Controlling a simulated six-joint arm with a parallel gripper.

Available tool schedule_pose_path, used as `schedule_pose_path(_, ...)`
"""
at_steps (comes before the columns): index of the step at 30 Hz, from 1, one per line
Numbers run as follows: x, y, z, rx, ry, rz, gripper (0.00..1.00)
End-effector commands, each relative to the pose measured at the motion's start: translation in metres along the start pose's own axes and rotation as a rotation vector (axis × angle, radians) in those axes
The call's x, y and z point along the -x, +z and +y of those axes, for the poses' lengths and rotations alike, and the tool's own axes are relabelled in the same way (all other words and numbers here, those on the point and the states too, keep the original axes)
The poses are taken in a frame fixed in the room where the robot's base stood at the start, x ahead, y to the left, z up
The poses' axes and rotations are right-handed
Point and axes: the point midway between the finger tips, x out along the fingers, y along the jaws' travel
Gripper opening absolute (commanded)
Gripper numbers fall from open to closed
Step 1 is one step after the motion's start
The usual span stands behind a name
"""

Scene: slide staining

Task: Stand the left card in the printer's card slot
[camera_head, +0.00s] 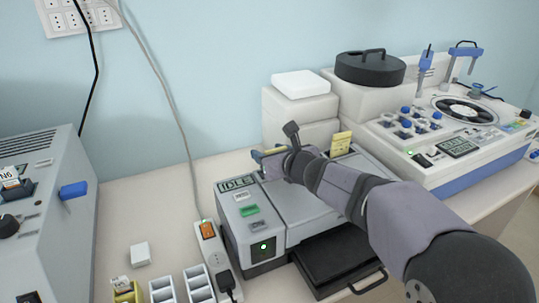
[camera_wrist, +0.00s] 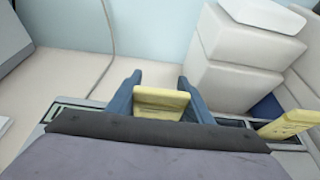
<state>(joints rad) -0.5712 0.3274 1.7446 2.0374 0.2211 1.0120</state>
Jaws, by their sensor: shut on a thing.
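My gripper (camera_head: 272,155) is over the rear left part of the printer (camera_head: 238,212), whose display reads IDLE. In the wrist view its two blue fingers (camera_wrist: 160,88) are shut on a yellow card (camera_wrist: 162,104), one finger at each side.
White boxes (camera_head: 300,105) are stacked behind the printer. A staining machine (camera_head: 440,150) stands at the right and a grey device (camera_head: 50,210) at the left. A black tray (camera_head: 345,262) juts from the printer's front. Small racks (camera_head: 197,283) and a power strip (camera_head: 211,245) lie left of it.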

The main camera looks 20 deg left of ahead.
Motion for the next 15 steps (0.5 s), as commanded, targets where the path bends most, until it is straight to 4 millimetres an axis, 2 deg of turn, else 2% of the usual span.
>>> schedule_pose_path(8, -0.0018, -0.0041, 0.0000, 0.000, 0.000, -0.001, 0.25)
schedule_pose_path(9, -0.0013, -0.0029, -0.0001, 0.000, 0.000, 0.000, 0.53)
schedule_pose_path(10, -0.0012, -0.0026, -0.0001, 0.000, 0.000, 0.000, 0.61)
schedule_pose_path(11, -0.0012, -0.0026, -0.0001, 0.000, 0.000, 0.000, 0.65)
schedule_pose_path(15, -0.0011, -0.0025, -0.0001, 0.000, 0.000, 0.000, 0.65)
